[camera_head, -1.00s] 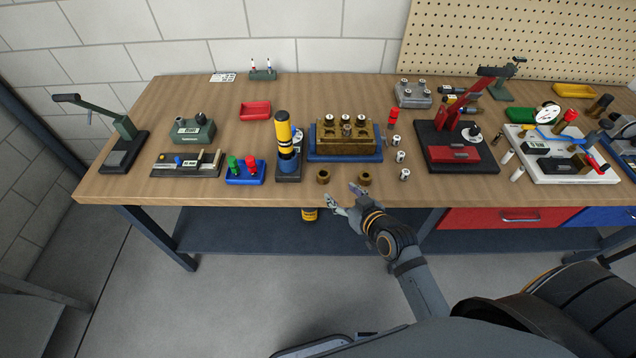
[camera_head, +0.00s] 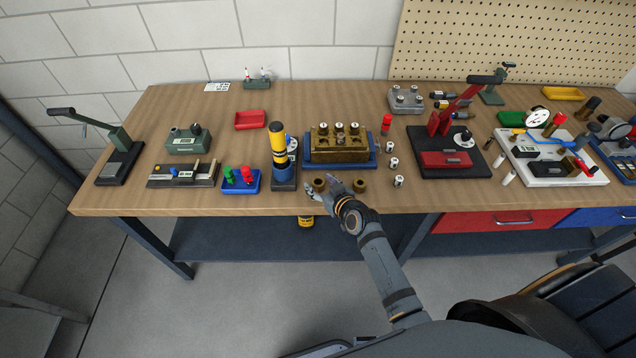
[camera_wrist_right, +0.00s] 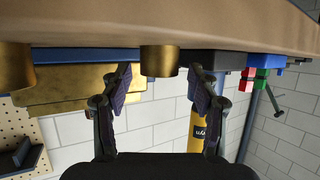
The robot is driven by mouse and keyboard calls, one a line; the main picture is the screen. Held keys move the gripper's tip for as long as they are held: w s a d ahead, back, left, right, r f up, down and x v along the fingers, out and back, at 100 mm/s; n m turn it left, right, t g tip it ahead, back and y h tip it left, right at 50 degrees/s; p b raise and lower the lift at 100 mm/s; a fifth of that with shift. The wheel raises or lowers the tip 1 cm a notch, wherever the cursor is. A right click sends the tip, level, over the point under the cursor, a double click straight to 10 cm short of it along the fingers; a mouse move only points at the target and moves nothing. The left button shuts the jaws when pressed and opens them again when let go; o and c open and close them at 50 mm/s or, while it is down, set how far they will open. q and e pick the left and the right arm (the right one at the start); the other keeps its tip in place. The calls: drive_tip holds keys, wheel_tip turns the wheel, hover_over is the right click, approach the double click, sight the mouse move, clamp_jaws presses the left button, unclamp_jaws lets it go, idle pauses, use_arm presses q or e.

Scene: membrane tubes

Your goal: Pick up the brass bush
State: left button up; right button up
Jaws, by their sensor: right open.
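Two brass bushes, short gold-brown cylinders, stand near the table's front edge: a left one (camera_head: 319,185) and a right one (camera_head: 359,187). My right gripper (camera_head: 321,190) is open at the left bush, with its fingers pointing at it. The right wrist view is upside down. There the left bush (camera_wrist_right: 160,60) sits centred ahead of the gap between the open fingers (camera_wrist_right: 160,90), with nothing gripped. The right bush (camera_wrist_right: 14,66) is at that view's left edge. My left gripper is out of view.
A brass block (camera_head: 339,146) with several capped tubes stands on a blue base behind the bushes. A yellow-and-black column (camera_head: 279,150) stands left of them. Several small white-metal cylinders (camera_head: 392,163) stand to the right. The table's front edge (camera_head: 260,206) is close.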

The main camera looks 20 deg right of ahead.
sight(321, 186)
drive_tip(key=shift+w+f, duration=0.1)
drive_tip(key=shift+w, duration=0.1)
drive_tip(key=shift+s, duration=0.15)
drive_tip(key=shift+c, duration=1.3)
drive_tip(key=c, duration=1)
clamp_jaws()
drive_tip(key=shift+r, duration=0.2)
drive_tip(key=shift+r, duration=0.3)
drive_tip(key=r, duration=0.3)
drive_tip(key=shift+s, duration=0.2)
drive_tip(key=s+r+b, duration=0.2)
drive_tip(key=s+r, duration=0.7)
drive_tip(key=s, duration=0.4)
drive_tip(key=shift+s, duration=0.25)
